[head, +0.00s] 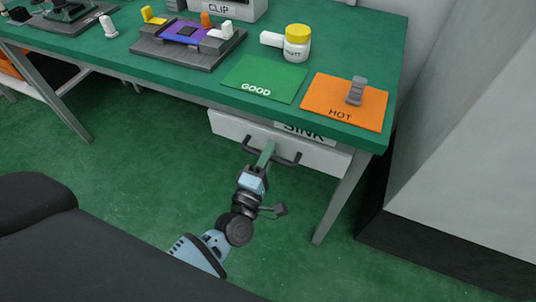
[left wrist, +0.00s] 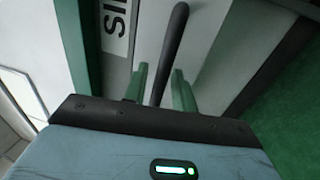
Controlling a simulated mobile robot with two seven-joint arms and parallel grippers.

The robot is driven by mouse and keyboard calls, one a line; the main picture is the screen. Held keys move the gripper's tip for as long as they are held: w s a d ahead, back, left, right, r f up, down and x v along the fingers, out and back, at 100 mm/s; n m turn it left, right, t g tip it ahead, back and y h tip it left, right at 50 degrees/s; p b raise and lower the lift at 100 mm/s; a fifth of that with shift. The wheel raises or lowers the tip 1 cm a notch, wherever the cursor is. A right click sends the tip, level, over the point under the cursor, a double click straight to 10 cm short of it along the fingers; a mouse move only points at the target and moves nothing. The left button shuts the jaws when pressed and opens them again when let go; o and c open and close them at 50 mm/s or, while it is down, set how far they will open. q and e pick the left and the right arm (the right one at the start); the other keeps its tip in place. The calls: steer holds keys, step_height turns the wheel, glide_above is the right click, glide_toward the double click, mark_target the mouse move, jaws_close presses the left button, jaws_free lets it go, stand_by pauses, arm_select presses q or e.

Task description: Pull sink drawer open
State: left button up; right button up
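The sink drawer (head: 328,158) is a white front under the right end of the green table, with a dark bar handle (head: 285,161). I cannot tell whether it stands slightly out. A SINK label (head: 305,132) shows just above it, partly cut off by the table edge. My left gripper (head: 266,152) is at the handle's middle. In the left wrist view, the dark handle (left wrist: 172,50) runs between the two green fingers of my left gripper (left wrist: 160,92), with small gaps seeming to show on both sides. My right gripper is in neither view.
On the green table (head: 205,85) are an orange HOT mat (head: 322,110) with a grey lever (head: 356,91), a green GOOD mat (head: 262,75), a yellow-lidded jar (head: 297,45) and a grey fixture (head: 185,45). A table leg (head: 341,200) stands right of my arm.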

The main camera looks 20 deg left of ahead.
arm_select(q)
jaws_close()
steer(key=s+p, duration=0.2)
steer(key=s, duration=2)
steer(key=shift+s+a+p, duration=0.15)
steer(key=shift+a+p, duration=0.15)
steer(key=shift+a, duration=0.1)
steer(key=shift+o, duration=0.7)
jaws_free()
